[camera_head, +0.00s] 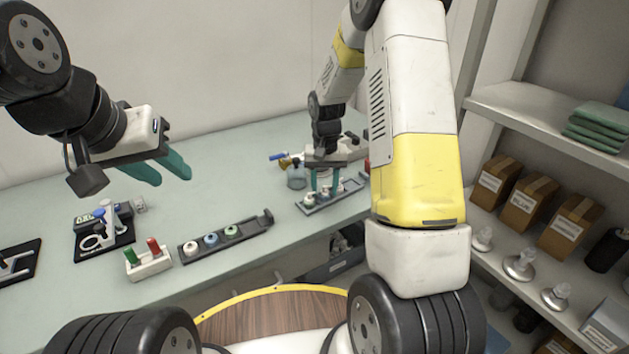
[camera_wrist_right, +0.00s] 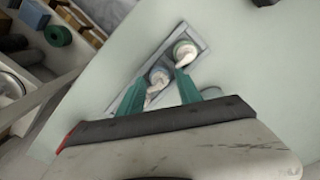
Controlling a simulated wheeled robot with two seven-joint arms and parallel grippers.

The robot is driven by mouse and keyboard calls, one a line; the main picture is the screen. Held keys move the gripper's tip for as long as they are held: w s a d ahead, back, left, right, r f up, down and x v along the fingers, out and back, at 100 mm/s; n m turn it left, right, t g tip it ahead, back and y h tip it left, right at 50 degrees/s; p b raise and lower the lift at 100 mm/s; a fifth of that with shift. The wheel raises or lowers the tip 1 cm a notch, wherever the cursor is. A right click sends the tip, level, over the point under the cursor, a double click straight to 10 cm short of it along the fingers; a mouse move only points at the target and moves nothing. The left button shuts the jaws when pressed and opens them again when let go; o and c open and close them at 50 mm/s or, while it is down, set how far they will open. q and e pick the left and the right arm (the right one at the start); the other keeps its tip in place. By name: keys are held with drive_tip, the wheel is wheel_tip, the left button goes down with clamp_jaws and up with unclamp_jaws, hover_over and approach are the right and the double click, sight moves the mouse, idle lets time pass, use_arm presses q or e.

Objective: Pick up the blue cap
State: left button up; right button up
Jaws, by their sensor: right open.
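My right gripper (camera_head: 325,188) points down over the rear tray (camera_head: 348,190), its teal fingers apart and empty. A paler round piece (camera_wrist_right: 184,50) sits farther along the same tray, beside one fingertip. The front tray (camera_head: 256,226) holds pieces with white, blue (camera_head: 211,239) and green rings. My left gripper (camera_head: 162,169) is open and empty above the table's left part.
A white block with green and red pegs (camera_head: 150,262) and a dark stand with a blue-topped post (camera_head: 104,228) are at left. A jar (camera_head: 296,177) stands behind the rear tray. Shelves with boxes (camera_head: 530,205) are at right. The table is clear behind the front tray.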

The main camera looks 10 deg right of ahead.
drive_tip(key=shift+f, duration=0.45)
drive_tip(key=shift+c, duration=0.4)
drive_tip(key=c, duration=0.5)
drive_tip(key=shift+c, duration=0.2)
